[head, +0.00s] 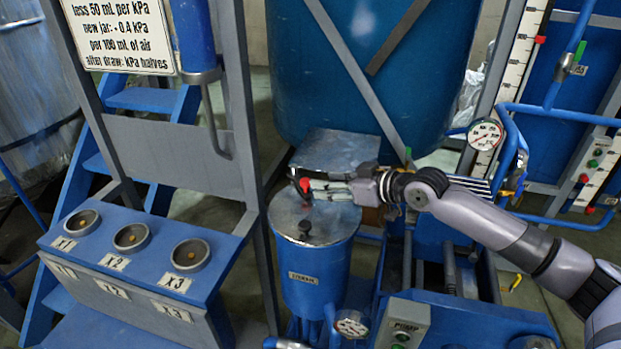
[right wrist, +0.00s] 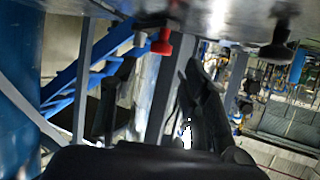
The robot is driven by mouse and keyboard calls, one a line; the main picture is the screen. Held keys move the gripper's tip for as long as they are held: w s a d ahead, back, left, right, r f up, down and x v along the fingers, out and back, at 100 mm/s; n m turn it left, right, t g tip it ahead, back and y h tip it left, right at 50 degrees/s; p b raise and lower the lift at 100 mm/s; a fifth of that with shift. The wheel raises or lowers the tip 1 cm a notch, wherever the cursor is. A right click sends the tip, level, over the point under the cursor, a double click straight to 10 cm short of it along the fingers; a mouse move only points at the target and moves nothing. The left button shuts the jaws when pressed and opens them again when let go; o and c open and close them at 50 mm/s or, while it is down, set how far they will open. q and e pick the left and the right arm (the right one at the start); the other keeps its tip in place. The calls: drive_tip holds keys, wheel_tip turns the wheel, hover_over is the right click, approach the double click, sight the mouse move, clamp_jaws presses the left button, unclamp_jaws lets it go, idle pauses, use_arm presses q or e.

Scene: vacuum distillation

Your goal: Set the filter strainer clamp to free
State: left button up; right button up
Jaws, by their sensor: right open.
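The filter strainer (head: 312,272) is a blue upright cylinder with a grey round lid, left of my right arm in the head view. A small red clamp knob (head: 305,185) sits near the lid's far edge, and a black knob (head: 305,229) stands nearer the front. My right gripper (head: 302,186) reaches over the lid from the right, at the red knob. In the right wrist view, the red knob (right wrist: 161,42) shows between the two open fingers (right wrist: 163,75), near their tips; contact cannot be told. The black knob (right wrist: 281,46) lies off to the right there. My left gripper is not in view.
A console (head: 140,285) with three round sockets, X1 to X3, stands at the left. A large blue tank (head: 350,80) rises behind the strainer. A pressure gauge (head: 484,134) and pipes are at the right. A small gauge (head: 351,324) sits low by the strainer.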

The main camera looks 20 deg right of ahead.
sight(308, 182)
drive_tip(key=x, duration=0.5)
drive_tip(key=shift+p, duration=0.3)
drive_tip(key=shift+w+a+f, duration=0.25)
drive_tip(key=shift+w+a, duration=0.1)
drive_tip(key=shift+w, duration=0.15)
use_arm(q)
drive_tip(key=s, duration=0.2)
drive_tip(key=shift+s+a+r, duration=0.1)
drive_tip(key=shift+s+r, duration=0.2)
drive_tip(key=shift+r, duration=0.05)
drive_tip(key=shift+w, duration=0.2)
use_arm(e)
drive_tip(key=c, duration=0.4)
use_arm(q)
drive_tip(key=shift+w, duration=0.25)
use_arm(e)
clamp_jaws()
